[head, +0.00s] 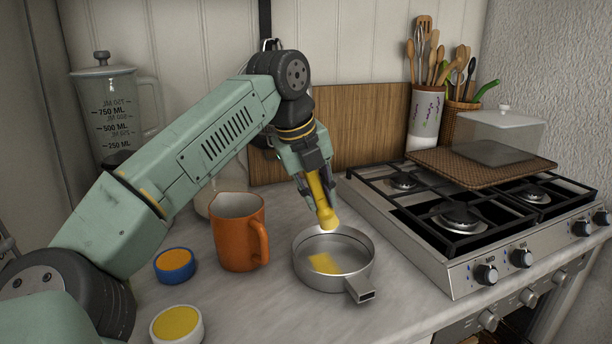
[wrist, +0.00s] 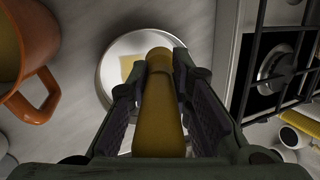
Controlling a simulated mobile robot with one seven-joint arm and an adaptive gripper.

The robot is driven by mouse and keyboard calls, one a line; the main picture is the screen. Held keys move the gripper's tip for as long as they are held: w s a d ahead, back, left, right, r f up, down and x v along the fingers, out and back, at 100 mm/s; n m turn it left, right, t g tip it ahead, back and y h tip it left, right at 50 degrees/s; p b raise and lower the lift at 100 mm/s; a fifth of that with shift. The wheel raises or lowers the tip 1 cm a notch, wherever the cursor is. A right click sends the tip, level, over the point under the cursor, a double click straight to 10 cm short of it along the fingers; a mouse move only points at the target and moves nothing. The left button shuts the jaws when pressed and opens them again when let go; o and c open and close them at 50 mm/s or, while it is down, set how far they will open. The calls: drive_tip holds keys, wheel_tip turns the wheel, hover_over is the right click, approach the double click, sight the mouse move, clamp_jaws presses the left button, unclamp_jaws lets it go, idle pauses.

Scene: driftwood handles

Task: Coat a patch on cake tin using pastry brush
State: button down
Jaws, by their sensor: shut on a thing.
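The cake tin (head: 334,284) is a round grey metal pan with a short square handle, standing on the counter left of the stove. A yellow patch (head: 324,263) shows on its inner floor. My gripper (head: 316,182) is shut on the yellow pastry brush (head: 325,213) and holds it tilted, its lower end over the tin's back part. In the wrist view the brush (wrist: 160,110) lies between both fingers, and the tin (wrist: 112,60) is behind it with part of the patch (wrist: 126,66) visible. I cannot tell whether the brush touches the tin.
An orange mug (head: 236,238) stands close left of the tin. A blue-rimmed cup (head: 175,266) and a white cup (head: 177,325), both with yellow-orange contents, are at front left. The gas stove (head: 470,262) is close on the right. A wooden board (head: 360,130) leans behind.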

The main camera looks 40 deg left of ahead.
wheel_tip(320, 180, up, 2)
drive_tip(key=shift+p, duration=0.6)
drive_tip(key=shift+w, duration=0.15)
idle(0.6)
